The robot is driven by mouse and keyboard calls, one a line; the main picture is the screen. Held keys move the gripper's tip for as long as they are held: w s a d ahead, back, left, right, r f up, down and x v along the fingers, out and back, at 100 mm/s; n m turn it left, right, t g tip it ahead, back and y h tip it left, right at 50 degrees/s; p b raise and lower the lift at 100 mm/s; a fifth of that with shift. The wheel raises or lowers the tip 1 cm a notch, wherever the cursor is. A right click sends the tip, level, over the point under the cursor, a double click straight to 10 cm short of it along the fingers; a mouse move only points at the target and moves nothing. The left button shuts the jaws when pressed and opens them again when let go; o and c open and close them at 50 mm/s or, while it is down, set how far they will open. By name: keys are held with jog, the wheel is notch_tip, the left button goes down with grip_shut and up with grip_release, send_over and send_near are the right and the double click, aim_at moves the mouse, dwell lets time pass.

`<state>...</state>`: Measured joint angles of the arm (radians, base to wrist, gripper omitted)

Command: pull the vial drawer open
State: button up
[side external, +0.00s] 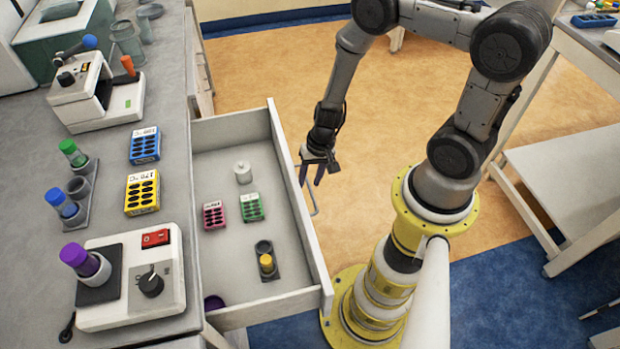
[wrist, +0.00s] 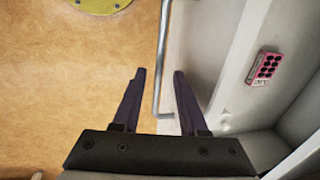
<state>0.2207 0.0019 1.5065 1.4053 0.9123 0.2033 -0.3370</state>
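The vial drawer (side external: 228,143) is pulled well out from the bench in the side view. Its front panel (side external: 299,205) faces my arm and carries a thin metal bar handle (side external: 315,205). My gripper (side external: 312,178) points down beside the front panel at the handle. In the wrist view my gripper (wrist: 159,73) has its two dark fingers apart. The handle bar (wrist: 161,60) runs between them with gaps showing on both sides. The drawer's inside (wrist: 232,75) shows to the right there.
Inside the drawer are a pink rack (side external: 213,215), a green rack (side external: 252,207), a white jar (side external: 243,173), a yellow-capped vial (side external: 267,264) and a purple item (side external: 214,303). The bench (side external: 115,180) holds instruments and racks. Floor (side external: 265,60) beyond the drawer is clear.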

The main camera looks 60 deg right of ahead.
notch_tip(320, 180, up, 14)
jog(key=s+d, duration=0.1)
jog(key=s, duration=0.1)
jog(key=shift+d+f, duration=0.2)
jog(key=shift+d, duration=0.2)
dwell(0.5)
jog(key=shift+w+a, duration=0.1)
jog(key=w+a+r+n+t, duration=0.2)
jog(key=w+r, duration=0.3)
jog(key=r, duration=0.4)
jog(key=s+a+r+n+t, duration=0.1)
jog(key=s+a+r+n, duration=0.1)
jog(key=r, duration=0.5)
jog(key=s+a+r+n+t, duration=0.2)
jog(key=s+r, duration=0.1)
jog(key=r, duration=0.5)
jog(key=s+d+r+n+g+h, duration=0.1)
jog(key=s+r+n, duration=0.1)
jog(key=s, duration=1)
jog(key=shift+n+h, duration=0.3)
jog(key=shift+n, duration=0.2)
